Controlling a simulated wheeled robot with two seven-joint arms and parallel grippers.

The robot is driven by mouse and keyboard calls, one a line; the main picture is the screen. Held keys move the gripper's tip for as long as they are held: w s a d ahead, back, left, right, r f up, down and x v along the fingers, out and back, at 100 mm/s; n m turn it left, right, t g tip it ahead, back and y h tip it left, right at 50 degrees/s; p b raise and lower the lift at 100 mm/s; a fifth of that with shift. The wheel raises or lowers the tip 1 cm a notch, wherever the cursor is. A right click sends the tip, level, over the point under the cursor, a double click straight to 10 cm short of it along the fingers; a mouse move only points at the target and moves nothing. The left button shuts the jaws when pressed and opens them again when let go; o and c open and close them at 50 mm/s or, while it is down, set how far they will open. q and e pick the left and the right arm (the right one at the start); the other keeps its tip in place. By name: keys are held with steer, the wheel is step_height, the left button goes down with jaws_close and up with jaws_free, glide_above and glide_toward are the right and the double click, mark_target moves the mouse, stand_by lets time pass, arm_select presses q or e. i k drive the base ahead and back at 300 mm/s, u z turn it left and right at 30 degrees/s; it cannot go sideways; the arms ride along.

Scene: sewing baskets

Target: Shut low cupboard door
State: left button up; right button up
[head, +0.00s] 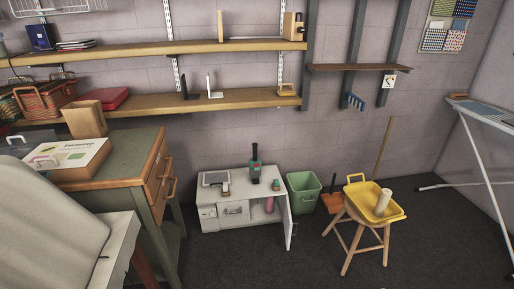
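The low white cupboard (235,190) stands on the dark floor against the back wall, near the middle of the head view. Its door (288,222) is at the right end and stands open, swung out towards me and seen nearly edge-on. A pink object (269,204) shows inside the open compartment. A front panel with a handle (233,211) to the left of the opening looks shut. Neither of my grippers is in view.
A green bin (303,192) stands close to the right of the door. Further right is a wooden stool (362,235) with a yellow tray (365,196). A green-sided drawer unit (125,185) stands left. The floor before the cupboard looks clear.

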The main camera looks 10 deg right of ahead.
mark_target(291, 222)
steer(key=z, duration=2.4)
steer(key=i, duration=2.3)
steer(key=u, duration=3.85)
steer(key=i, duration=0.3)
steer(key=z, duration=0.1)
